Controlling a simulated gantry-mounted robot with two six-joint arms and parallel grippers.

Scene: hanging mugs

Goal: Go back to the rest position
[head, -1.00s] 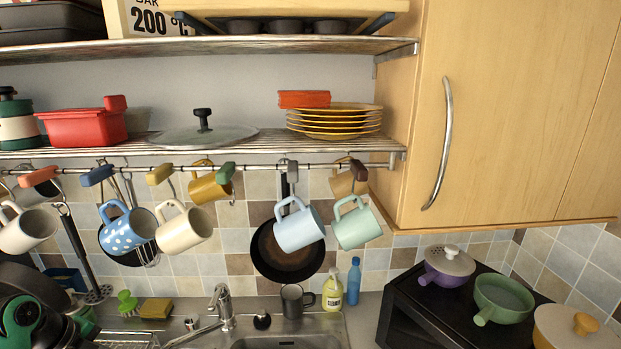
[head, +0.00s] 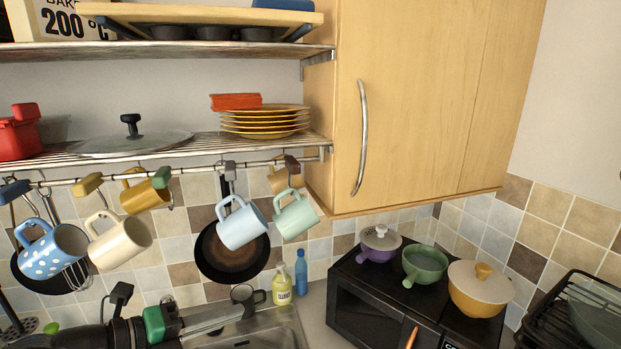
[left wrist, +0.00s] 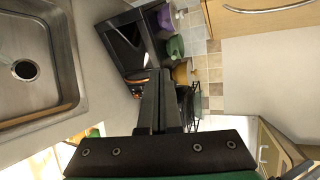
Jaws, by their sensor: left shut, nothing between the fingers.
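My left gripper (head: 232,313) reaches in from the bottom left of the head view, low in front of the sink (head: 262,338). Its fingers are together and empty. They also show closed in the left wrist view (left wrist: 158,105), pointing toward the black oven. The mugs hang from the rail: a blue dotted mug (head: 54,250), a cream mug (head: 120,240), a yellow mug (head: 146,196), a light blue mug (head: 243,226) and a mint mug (head: 297,217). The gripper is below and apart from them. My right gripper is not in view.
A dark mug (head: 246,297), a yellow soap bottle (head: 282,286) and a blue bottle (head: 301,270) stand behind the sink. A black oven (head: 395,308) carries several pots. A wooden cupboard (head: 425,100) hangs above. A black dish rack (head: 560,315) stands at right.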

